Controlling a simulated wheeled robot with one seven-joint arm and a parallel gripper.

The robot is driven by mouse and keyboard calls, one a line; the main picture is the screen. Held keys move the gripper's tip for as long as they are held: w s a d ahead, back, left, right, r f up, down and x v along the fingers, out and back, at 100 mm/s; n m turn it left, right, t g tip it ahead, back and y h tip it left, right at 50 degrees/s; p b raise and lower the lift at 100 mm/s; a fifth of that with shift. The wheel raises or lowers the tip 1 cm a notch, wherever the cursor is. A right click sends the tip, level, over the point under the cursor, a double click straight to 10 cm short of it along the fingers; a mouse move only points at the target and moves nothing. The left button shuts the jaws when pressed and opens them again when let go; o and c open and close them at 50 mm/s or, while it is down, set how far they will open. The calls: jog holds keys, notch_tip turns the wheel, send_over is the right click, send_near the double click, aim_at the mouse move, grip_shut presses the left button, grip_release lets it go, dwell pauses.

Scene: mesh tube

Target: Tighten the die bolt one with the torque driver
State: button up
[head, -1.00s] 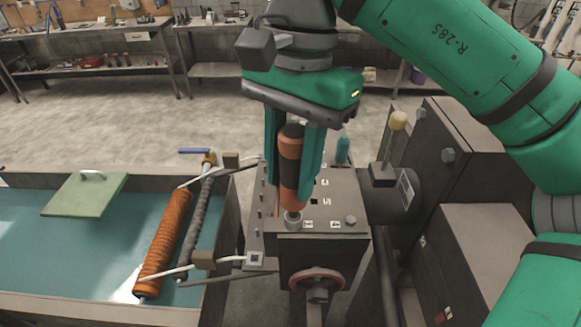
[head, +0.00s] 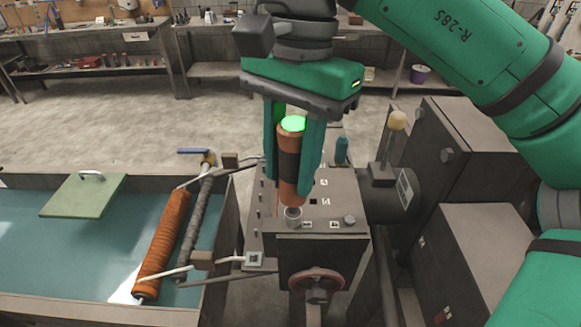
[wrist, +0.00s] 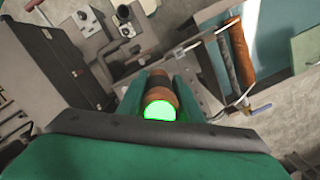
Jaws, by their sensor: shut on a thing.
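The torque driver (head: 289,160) is orange with a black band and stands nearly upright over the machine's top plate. Its top cap (head: 293,123) glows green, and it shows green in the wrist view (wrist: 160,110) too. My gripper (head: 292,192) is shut on the driver, with one green finger on each side. The driver's lower end meets the round metal bolt head (head: 293,217) at the front left of the plate; the exact contact is hidden. Another bolt (head: 350,220) sits at the front right. I cannot tell their numbers from the small white labels.
A lever with a yellow knob (head: 397,121) rises right of the plate. A blue bottle (head: 342,150) stands behind it. A red handwheel (head: 316,280) is in front. A water tank (head: 70,255) with an orange roller (head: 163,245) lies left. Machine housings stand right.

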aim_at(290, 125)
jog(key=shift+r, duration=2.5)
jog(key=shift+w+a, duration=0.1)
